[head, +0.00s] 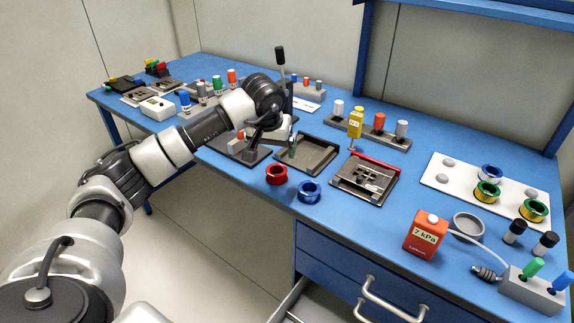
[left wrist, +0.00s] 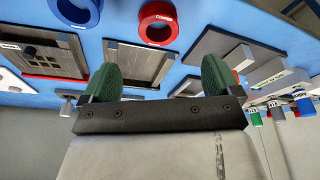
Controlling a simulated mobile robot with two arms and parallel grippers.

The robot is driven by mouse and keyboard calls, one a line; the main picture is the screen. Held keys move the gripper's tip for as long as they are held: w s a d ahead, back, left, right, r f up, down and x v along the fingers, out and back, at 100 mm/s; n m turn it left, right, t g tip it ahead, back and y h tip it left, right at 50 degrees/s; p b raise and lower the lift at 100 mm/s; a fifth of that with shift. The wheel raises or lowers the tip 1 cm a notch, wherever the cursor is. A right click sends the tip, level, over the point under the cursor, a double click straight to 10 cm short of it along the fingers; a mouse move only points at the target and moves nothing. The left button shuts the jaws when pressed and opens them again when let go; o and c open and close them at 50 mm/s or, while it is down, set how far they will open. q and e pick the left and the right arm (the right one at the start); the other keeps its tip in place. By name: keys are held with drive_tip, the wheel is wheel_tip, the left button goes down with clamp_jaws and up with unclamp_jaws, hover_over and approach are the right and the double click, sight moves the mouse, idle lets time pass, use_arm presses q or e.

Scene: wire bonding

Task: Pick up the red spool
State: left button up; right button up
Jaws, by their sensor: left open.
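The red spool (head: 276,174) stands on the blue table near its front edge, with an open round hole on top. It also shows at the top of the left wrist view (left wrist: 158,35), ahead of and apart from the fingers. My left gripper (head: 273,146) is above the dark fixtures behind the red spool in the head view. In the left wrist view its two green-padded fingers (left wrist: 162,80) are spread wide with nothing held between them. My right gripper is in neither view.
A blue spool (head: 309,191) stands close to the right of the red one. A dark open tray (head: 322,152) and a red-backed fixture (head: 366,180) lie behind them. A red 7 kPa box (head: 425,235) stands further right. Table space around the spools' front is clear.

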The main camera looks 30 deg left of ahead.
sight(276, 170)
use_arm(q)
drive_tip(key=f, duration=0.4)
drive_tip(key=shift+a, duration=0.2)
drive_tip(key=shift+w+f, duration=0.25)
drive_tip(key=shift+f, duration=0.1)
drive_tip(key=x, duration=0.2)
drive_tip(key=p+x, duration=0.1)
drive_tip(key=x, duration=0.1)
drive_tip(key=shift+w+d+f, duration=0.15)
drive_tip(key=shift+w, duration=0.1)
drive_tip(key=shift+w+f, duration=0.15)
drive_tip(key=shift+f, duration=0.2)
drive_tip(key=shift+c, duration=1.1)
drive_tip(key=c, duration=0.8)
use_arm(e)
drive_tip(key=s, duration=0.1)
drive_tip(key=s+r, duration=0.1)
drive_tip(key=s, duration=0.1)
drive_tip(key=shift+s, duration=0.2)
use_arm(q)
drive_tip(key=shift+o, duration=0.2)
